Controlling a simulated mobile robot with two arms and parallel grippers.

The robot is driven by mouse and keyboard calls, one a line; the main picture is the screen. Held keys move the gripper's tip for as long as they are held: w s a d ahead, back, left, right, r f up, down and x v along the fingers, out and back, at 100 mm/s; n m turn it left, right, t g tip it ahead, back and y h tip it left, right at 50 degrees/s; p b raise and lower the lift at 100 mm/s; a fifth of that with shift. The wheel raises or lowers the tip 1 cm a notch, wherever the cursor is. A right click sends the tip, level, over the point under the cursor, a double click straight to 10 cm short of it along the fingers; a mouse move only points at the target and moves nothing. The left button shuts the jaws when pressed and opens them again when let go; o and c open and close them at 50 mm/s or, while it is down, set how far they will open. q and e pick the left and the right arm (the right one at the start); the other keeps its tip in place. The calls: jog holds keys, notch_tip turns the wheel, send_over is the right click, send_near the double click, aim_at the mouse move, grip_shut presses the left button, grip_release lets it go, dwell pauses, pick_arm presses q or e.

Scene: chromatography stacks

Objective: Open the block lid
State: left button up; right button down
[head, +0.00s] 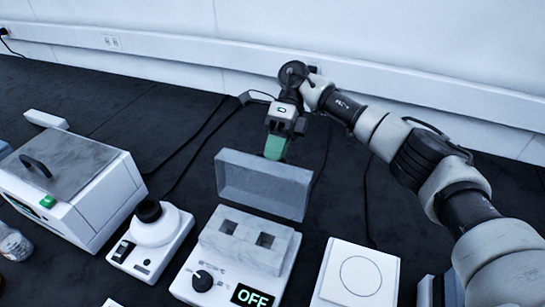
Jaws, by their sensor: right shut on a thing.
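The block heater (222,281) stands at the lower middle, with a knob and a display reading OFF. Its grey block (249,243) has two dark square wells facing up. The grey translucent lid (263,184) stands raised and tilted up behind the block, which is uncovered. My right gripper (275,146) reaches down from above to the lid's top edge and is shut. A green piece lies between its fingers, at the lid's edge. The exact contact is too small to tell. My left gripper is not in view.
A vortex mixer (153,235) and a larger lidded bath (78,195) stand to the left. A white flat device with a circle (358,277) stands to the right. Cables run across the dark bench behind. The wall closes off the back.

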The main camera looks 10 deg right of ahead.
jog(key=shift+f+g, duration=0.5)
jog(key=shift+f, duration=0.2)
jog(key=c, duration=1.2)
grip_release()
jog(key=shift+w+r, duration=0.1)
jog(key=shift+r, duration=0.1)
